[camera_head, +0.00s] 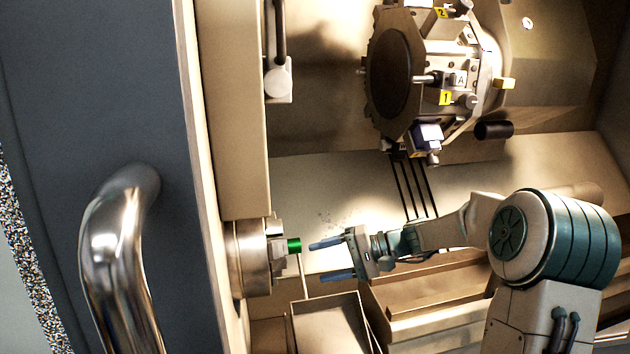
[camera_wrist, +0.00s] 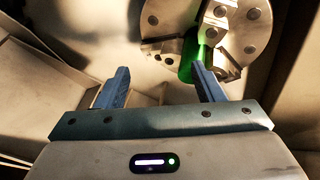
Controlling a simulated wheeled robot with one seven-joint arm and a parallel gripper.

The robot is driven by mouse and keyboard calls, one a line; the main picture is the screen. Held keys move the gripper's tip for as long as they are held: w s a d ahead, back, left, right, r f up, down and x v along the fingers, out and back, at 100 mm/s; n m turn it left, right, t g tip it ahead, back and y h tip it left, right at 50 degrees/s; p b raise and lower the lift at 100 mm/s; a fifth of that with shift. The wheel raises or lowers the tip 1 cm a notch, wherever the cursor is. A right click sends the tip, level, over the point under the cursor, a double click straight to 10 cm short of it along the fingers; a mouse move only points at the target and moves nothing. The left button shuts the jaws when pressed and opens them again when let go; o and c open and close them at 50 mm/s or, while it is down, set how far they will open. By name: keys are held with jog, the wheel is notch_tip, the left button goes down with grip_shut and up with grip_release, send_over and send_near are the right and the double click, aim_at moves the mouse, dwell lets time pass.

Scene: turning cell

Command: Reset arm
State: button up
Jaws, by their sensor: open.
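My gripper (camera_head: 331,260) is open and empty inside the machine, at the end of my arm reaching in from the right. Its two blue fingers are spread and point left toward the chuck. A green cylindrical part (camera_head: 294,245) sits in the metal chuck (camera_head: 250,257) at the left, a short gap from the fingertips. In the wrist view my gripper (camera_wrist: 160,75) shows both blue fingers apart, with nothing between them. The green part (camera_wrist: 187,66) shows there between the jaws of the chuck (camera_wrist: 165,22), partly behind the right finger.
A tool turret (camera_head: 395,75) with numbered stations hangs at the upper middle. A tray (camera_head: 328,322) lies below the chuck and fingers. A door with a metal handle (camera_head: 115,250) fills the left side. Free room lies between the turret and my arm.

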jog(key=s+d+f+n+g+h, duration=0.1)
jog(key=s+f+n+h, duration=0.1)
jog(key=s+h, duration=0.9)
jog(key=s+d+t+h, duration=0.1)
jog(key=s+d, duration=0.3)
jog(key=s, duration=0.4)
jog(key=s+d+n+t+h, duration=0.1)
jog(key=s+d+h, duration=0.1)
jog(key=s+d, duration=0.3)
jog(key=shift+s+d+r+t, duration=0.2)
jog(key=shift+s+r+t, duration=0.2)
jog(key=shift+s, duration=0.95)
